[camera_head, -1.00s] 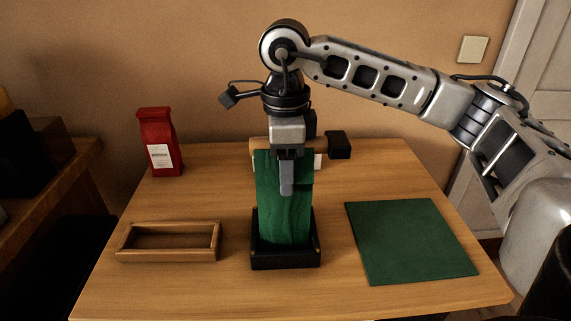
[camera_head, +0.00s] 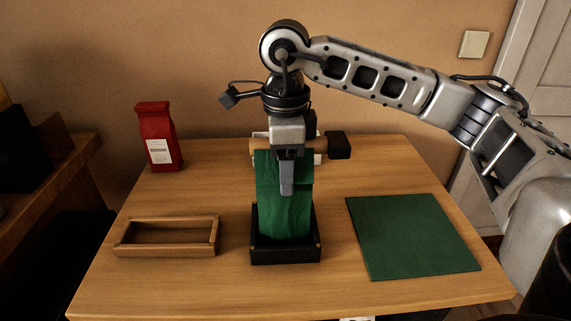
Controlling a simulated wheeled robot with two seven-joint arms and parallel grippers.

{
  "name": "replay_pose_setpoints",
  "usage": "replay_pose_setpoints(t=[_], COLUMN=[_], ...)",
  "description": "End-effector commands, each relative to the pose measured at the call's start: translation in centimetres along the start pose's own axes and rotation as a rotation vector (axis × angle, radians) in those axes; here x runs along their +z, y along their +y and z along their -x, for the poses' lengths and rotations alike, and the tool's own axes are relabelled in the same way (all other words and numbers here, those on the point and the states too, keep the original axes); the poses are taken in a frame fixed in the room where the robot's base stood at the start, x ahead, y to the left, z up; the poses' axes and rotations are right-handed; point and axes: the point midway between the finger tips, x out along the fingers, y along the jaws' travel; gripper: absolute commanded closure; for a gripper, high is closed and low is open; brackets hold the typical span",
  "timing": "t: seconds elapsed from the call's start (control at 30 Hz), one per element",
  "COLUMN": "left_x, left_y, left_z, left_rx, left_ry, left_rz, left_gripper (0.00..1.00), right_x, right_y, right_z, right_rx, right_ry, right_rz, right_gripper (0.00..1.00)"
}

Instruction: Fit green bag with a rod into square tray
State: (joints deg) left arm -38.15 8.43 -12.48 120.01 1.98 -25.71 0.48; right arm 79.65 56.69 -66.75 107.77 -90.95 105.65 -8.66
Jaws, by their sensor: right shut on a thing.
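The green bag (camera_head: 284,205) stands upright, with its lower end inside the black square tray (camera_head: 286,257). The tray's front wall hides the bag's bottom, so I cannot tell whether it touches the floor. A light wooden rod (camera_head: 259,146) runs sideways at the bag's top, partly hidden by the gripper. My right gripper (camera_head: 287,180) comes down from above at the bag's top and is shut there; one finger lies in front of the green face. I cannot see exactly how the jaws meet the rod. My left gripper is out of view.
An empty wooden tray (camera_head: 168,250) lies to the left. A green mat (camera_head: 412,237) lies to the right. A red bag (camera_head: 157,137) stands at the back left. A black block (camera_head: 339,145) shows behind, right of the gripper. The table front is clear.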

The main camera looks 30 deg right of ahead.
Motion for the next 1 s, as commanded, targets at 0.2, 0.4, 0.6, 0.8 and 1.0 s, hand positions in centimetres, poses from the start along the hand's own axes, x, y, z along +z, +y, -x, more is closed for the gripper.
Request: replay_pose_setpoints(t=[0.2,0.4,0.6,0.8,1.0], left_x=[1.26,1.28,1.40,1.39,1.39], left_y=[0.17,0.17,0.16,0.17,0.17], left_z=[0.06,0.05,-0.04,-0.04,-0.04], left_rx=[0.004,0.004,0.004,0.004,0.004], left_ry=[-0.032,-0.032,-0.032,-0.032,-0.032], left_rz=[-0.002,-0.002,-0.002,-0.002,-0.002], left_gripper=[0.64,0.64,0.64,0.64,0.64], right_x=[0.03,0.03,0.03,0.02,0.02], right_y=[-0.02,-0.02,-0.02,-0.02,-0.02], right_z=[0.01,0.00,-0.05,0.00,-0.02], right_rx=[-0.002,-0.002,-0.001,-0.002,-0.001], right_ry=[-0.002,-0.002,-0.002,-0.002,-0.001], right_rz=[0.000,0.000,0.000,0.000,0.000], right_gripper=[0.86,0.86,0.86,0.86,0.19])
